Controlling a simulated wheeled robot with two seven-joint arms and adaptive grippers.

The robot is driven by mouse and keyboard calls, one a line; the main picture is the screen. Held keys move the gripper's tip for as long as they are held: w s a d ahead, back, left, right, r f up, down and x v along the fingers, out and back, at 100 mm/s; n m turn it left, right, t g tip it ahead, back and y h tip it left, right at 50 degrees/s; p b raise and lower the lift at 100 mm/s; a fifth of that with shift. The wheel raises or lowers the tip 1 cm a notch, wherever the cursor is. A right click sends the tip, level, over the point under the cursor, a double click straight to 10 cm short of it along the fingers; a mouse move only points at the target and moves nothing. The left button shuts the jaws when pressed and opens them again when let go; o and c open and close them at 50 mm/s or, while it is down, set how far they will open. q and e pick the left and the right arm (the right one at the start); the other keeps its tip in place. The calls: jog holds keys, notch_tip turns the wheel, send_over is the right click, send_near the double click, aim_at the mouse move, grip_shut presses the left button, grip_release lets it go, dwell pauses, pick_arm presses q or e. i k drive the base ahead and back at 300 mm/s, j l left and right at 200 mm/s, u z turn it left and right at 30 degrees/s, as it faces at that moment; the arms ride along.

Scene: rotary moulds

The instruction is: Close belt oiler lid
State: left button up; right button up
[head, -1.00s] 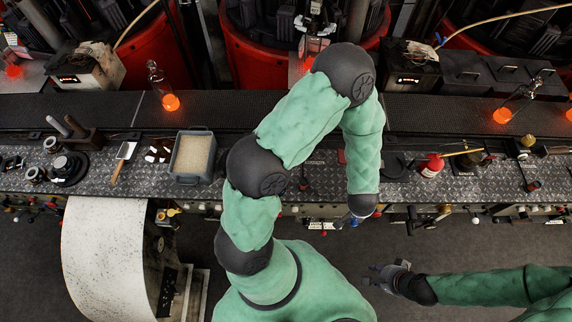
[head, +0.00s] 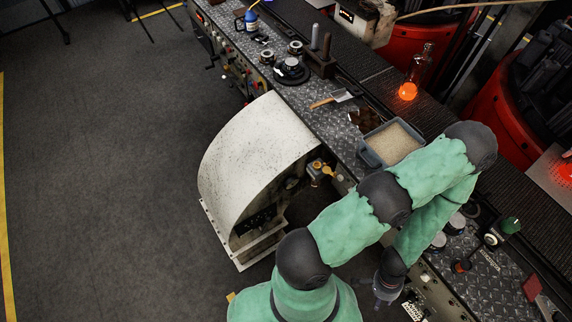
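A small brass and yellow fitting (head: 321,171) sits at the bench's front edge, beside the curved white cover (head: 255,145). It may be the belt oiler; it is too small to tell how its lid stands. My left gripper (head: 385,292) points down in front of the bench, below and to the right of that fitting and well apart from it. Its fingers are small and dark, so I cannot tell whether they are open or shut. My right gripper is out of view.
A grey tray of pale grains (head: 374,158) stands on the bench near my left arm. A flat-bladed tool (head: 331,98) and dark round parts (head: 291,70) lie farther along. A glowing orange piece (head: 407,91) is on the conveyor.

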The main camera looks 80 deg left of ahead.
aim_at(327, 170)
jog(key=u, duration=2.2)
